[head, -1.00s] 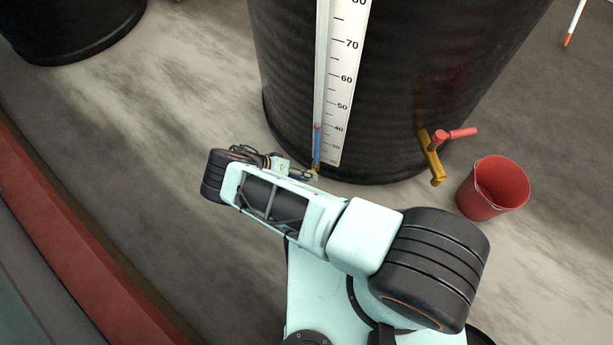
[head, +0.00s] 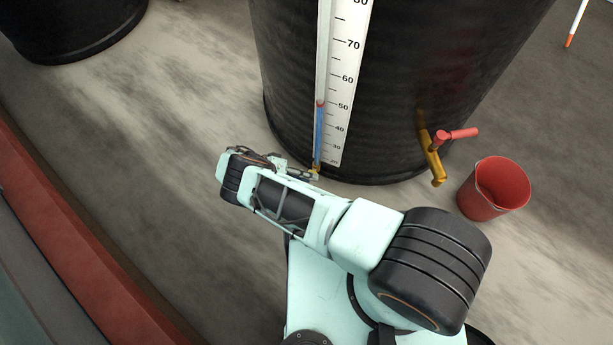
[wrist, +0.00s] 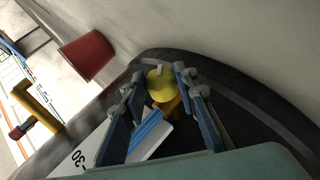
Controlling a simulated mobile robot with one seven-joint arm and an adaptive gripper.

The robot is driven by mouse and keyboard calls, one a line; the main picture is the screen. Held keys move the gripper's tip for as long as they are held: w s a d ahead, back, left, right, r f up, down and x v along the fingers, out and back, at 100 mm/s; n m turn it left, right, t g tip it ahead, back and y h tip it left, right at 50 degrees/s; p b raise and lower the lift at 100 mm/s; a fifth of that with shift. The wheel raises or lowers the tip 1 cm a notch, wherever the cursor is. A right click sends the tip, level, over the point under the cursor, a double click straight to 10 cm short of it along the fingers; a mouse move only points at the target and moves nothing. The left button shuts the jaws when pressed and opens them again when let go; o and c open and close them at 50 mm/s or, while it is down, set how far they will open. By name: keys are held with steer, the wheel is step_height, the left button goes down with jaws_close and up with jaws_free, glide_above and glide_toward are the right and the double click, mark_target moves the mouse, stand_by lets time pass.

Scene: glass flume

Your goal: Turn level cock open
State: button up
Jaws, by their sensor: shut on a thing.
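The level cock is a small yellow fitting (head: 316,168) at the foot of the sight tube (head: 323,60) on the black tank (head: 420,60). In the wrist view its round yellow end (wrist: 161,84) shows between my fingertips. My gripper (wrist: 159,78) is shut on the cock, one blue-grey finger on each side. In the head view my gripper (head: 309,174) reaches the cock from the left, and its fingers partly hide it. The blue column (head: 318,135) in the tube stands near the 50 mark, with a red float (head: 320,103) on top.
A yellow tap (head: 431,158) with a red handle (head: 458,134) juts from the tank's right side. A red bucket (head: 493,187) stands below and right of it. Another black tank (head: 70,30) is at upper left.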

steer(key=o, duration=1.1)
steer(key=shift+o, duration=0.2)
steer(key=w+v, duration=0.1)
steer(key=v, duration=1.1)
steer(key=shift+s, duration=0.4)
